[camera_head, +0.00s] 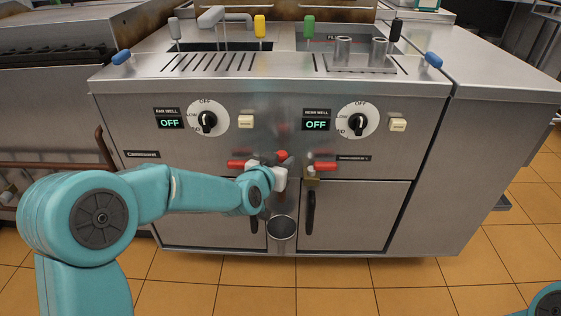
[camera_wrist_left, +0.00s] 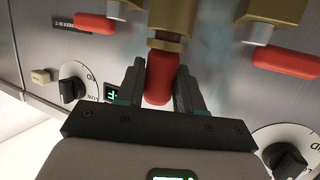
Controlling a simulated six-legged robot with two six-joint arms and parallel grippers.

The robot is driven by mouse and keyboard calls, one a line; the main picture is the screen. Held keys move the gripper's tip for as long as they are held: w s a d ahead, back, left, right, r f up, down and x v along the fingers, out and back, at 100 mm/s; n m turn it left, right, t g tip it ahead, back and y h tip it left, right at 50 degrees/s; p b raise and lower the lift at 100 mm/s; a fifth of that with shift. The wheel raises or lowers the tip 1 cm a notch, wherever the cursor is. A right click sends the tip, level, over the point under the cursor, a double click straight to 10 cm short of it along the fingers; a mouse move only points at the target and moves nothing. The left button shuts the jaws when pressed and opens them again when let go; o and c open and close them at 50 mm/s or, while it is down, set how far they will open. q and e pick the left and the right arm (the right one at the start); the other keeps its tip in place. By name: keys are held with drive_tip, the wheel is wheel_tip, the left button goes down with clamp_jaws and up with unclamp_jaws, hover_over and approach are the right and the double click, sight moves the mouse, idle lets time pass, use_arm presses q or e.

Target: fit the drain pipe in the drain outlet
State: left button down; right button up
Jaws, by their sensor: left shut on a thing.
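My left gripper (camera_head: 280,178) is in front of the fryer-like unit's lower front, between two brass valves. In the left wrist view its two fingers (camera_wrist_left: 160,88) are shut on the red end (camera_wrist_left: 161,75) of a brass piece, apparently the drain pipe (camera_wrist_left: 174,14). The red end also shows above the gripper in the head view (camera_head: 282,155). One brass drain outlet (camera_head: 312,178) with a red lever (camera_head: 325,166) is right of the gripper. The other outlet is mostly hidden behind my gripper, its red lever (camera_head: 240,164) showing left. Whether the pipe touches an outlet cannot be told.
A round metal pot (camera_head: 282,228) stands below the gripper. Dark vertical door handles (camera_head: 310,212) stick out close by. Black knobs (camera_head: 207,122) and OFF displays (camera_head: 316,124) are above. The tiled floor (camera_head: 355,285) in front is clear.

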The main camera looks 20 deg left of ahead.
use_arm(q)
drive_tip(key=shift+f, duration=0.3)
drive_tip(key=c, duration=0.6)
unclamp_jaws()
drive_tip(key=p+v, duration=0.2)
drive_tip(key=v, duration=1.4)
drive_tip(key=shift+s+r+p, duration=0.15)
drive_tip(key=shift+p, duration=0.15)
drive_tip(key=shift+a, duration=0.15)
